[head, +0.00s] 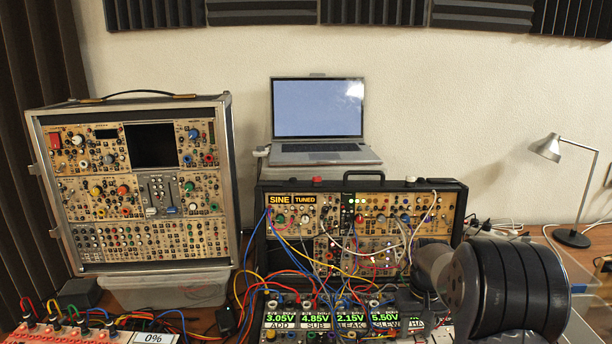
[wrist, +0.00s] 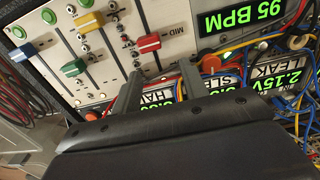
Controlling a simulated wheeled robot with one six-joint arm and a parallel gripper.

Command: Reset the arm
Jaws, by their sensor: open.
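My arm (head: 510,285) fills the lower right of the head view as large dark rounded links. In the wrist view my gripper (wrist: 160,74) shows two grey fingers, spread apart, with nothing between them. The fingers point toward a tilted panel of coloured sliders (wrist: 95,45), close to the module labels below it. I cannot tell whether the fingertips touch the panel. In the head view the fingers are not clearly visible among the arm links and modules.
Patch cables (head: 285,255) hang over the synth case (head: 461,215) and a row of modules with green voltage displays (head: 317,307). A taller synth case (head: 228,180) stands left. A laptop (head: 318,110) is behind, and a desk lamp (head: 547,147) is at right.

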